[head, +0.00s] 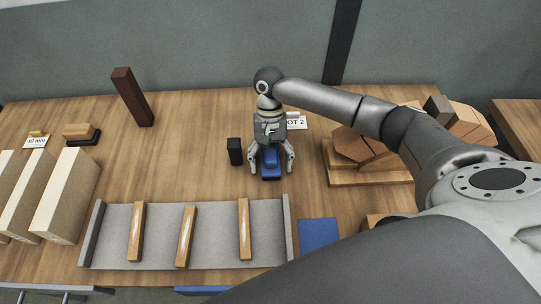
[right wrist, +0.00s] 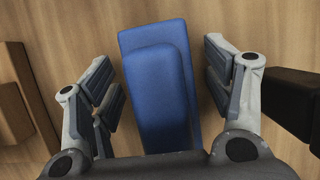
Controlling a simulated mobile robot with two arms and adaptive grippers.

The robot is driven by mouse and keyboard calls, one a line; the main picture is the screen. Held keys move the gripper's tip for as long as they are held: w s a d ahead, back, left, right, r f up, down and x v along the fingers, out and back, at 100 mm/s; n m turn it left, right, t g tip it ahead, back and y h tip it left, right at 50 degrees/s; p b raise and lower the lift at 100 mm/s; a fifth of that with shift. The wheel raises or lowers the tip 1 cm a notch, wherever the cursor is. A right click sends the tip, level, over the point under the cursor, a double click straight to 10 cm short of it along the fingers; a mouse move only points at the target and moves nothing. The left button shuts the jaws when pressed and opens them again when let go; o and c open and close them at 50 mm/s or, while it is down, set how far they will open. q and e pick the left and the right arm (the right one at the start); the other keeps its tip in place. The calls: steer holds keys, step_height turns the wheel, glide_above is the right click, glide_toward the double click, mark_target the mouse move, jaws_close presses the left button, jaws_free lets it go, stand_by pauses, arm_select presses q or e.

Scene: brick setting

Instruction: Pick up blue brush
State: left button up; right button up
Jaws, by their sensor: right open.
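The blue brush (head: 270,162) lies on the wooden table, under my right gripper (head: 271,166) in the head view. In the right wrist view the blue brush (right wrist: 160,85) lies between the two fingers of the right gripper (right wrist: 165,95). The fingers are open, one on each side of it, with a gap visible on both sides. The brush's near end is hidden by the gripper's palm. My left gripper is not in view.
A small black block (head: 235,151) stands close left of the gripper. A wooden rack (head: 370,177) with brown blocks is to the right. A grey tray (head: 160,240) with wooden bars and a blue square (head: 319,233) lie in front.

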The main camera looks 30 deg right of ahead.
mark_target(271, 154)
steer(key=c, duration=1.2)
step_height(271, 154, up, 10)
steer(key=shift+f, duration=0.1)
